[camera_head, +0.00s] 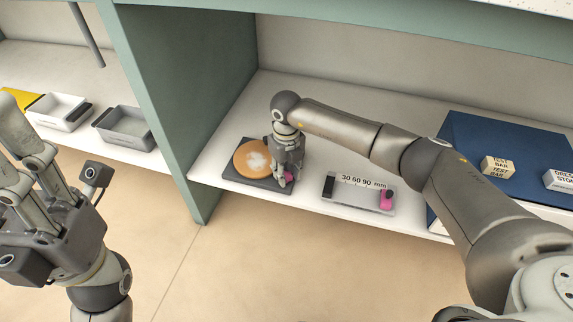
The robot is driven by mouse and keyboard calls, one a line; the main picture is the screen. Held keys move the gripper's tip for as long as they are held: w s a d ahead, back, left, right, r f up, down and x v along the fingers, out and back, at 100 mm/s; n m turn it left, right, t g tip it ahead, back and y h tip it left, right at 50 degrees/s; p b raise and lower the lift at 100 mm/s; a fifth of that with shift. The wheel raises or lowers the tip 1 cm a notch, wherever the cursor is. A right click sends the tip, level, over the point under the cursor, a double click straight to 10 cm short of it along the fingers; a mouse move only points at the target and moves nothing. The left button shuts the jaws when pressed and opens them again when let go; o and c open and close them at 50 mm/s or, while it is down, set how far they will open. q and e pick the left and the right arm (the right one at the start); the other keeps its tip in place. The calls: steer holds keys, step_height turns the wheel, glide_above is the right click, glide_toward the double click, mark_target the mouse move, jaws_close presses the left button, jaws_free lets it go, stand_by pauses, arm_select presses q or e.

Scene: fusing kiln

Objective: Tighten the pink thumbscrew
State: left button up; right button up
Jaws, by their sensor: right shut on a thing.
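A small pink thumbscrew (289,178) sits at the front right corner of a dark square plate (240,180), which carries a round orange disc (247,162) with a white patch. My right gripper (287,182) points down and is shut on the thumbscrew; its fingers partly hide it. My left gripper (22,165) is at the left edge, well away from the plate, with its fingertips not clearly shown. A second pink piece (387,199) sits at the right end of a grey gauge (350,204) marked 30 60 90 mm.
A green upright panel (160,90) stands left of the plate. Beyond it are a white tray (62,112) and a grey tray (122,128). At right, a blue board (480,150) holds a test bar block (497,167) and a white block (560,180). The shelf between plate and gauge is clear.

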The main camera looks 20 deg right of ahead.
mark_target(287, 175)
steer(key=shift+r+m+p, duration=0.1)
steer(key=shift+m+p, duration=0.3)
steer(key=shift+m, duration=0.1)
steer(key=o, duration=1)
step_height(287, 175, up, 12)
steer(key=shift+f, duration=0.1)
